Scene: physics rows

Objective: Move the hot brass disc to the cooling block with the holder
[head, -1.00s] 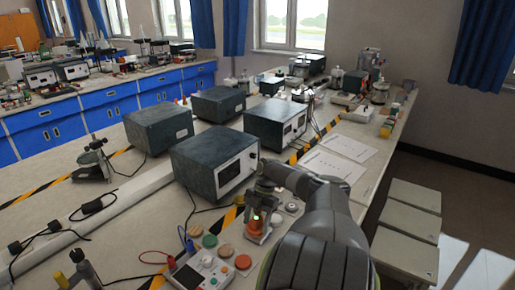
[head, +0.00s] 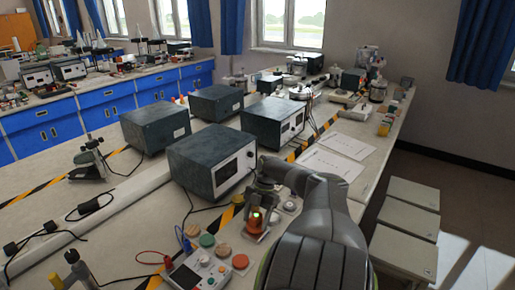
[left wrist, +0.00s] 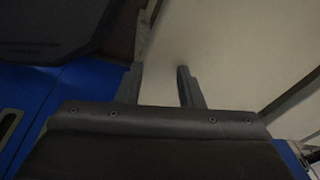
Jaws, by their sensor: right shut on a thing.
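My right gripper (head: 264,203) reaches in from the lower right in the head view and points down over the bench. It is shut on an orange-red piece (head: 255,224), which looks like the holder; the fingers partly cover it. A small green light shows at the gripper. Several round discs lie in a row left of it: a tan one (head: 192,230), a green one (head: 207,240), another tan one (head: 222,250) and an orange one (head: 240,261). I cannot tell which is the brass disc or which thing is the cooling block. My left gripper (left wrist: 160,78) is open and empty in the left wrist view.
A pale control box (head: 198,270) with knobs and cables stands at the front. A dark instrument box (head: 212,160) stands close behind my right gripper, with several more beyond. Papers (head: 335,160) lie at the right. Grey stools (head: 405,225) stand beside the bench.

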